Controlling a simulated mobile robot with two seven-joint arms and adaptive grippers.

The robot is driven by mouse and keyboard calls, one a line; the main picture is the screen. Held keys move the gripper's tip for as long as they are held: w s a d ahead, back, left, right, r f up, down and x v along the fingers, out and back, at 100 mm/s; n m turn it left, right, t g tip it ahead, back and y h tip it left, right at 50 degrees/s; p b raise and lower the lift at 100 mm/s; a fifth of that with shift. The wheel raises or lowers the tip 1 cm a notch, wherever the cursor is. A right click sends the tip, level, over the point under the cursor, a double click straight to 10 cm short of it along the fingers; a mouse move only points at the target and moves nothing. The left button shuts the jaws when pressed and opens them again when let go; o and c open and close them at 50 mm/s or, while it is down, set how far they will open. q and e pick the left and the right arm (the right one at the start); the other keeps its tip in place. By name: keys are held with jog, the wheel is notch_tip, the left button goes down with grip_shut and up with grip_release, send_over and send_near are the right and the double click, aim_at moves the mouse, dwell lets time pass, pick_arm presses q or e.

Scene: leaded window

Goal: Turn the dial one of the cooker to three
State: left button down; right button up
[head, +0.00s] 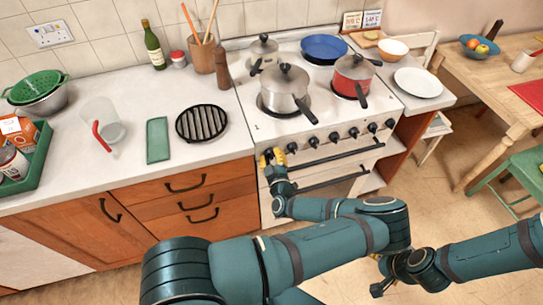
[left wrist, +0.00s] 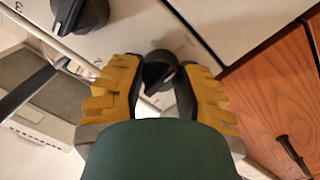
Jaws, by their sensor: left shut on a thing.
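The cooker (head: 262,190) is white with a row of black dials across its front. Dial one, at the left end of the row, is mostly hidden by my gripper in the head view. In the left wrist view this black dial (left wrist: 158,72) sits between the yellow-padded fingers. My left gripper (head: 272,157) is shut on it; it also shows in the left wrist view (left wrist: 160,92). The neighbouring dial (head: 292,147) is free, close to the fingers. The number dial one points at cannot be read. My right gripper (head: 384,284) is low at the right, its jaws unclear.
Oven handles (head: 335,154) run just below the dials. A steel pot (head: 286,90), a red pot (head: 352,75) and a blue pan (head: 324,48) stand on the hob. Wooden drawers (head: 190,200) adjoin the cooker's left side. The floor in front is open.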

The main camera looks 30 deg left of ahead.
pick_arm(q)
jog(key=shift+a, duration=0.15)
jog(key=c, duration=0.5)
grip_release()
jog(key=shift+c, duration=0.2)
jog(key=shift+s+d, duration=0.2)
jog(key=shift+d, duration=0.05)
jog(key=v, duration=1.1)
jog(key=shift+s+d, duration=0.15)
jog(key=shift+s, duration=0.05)
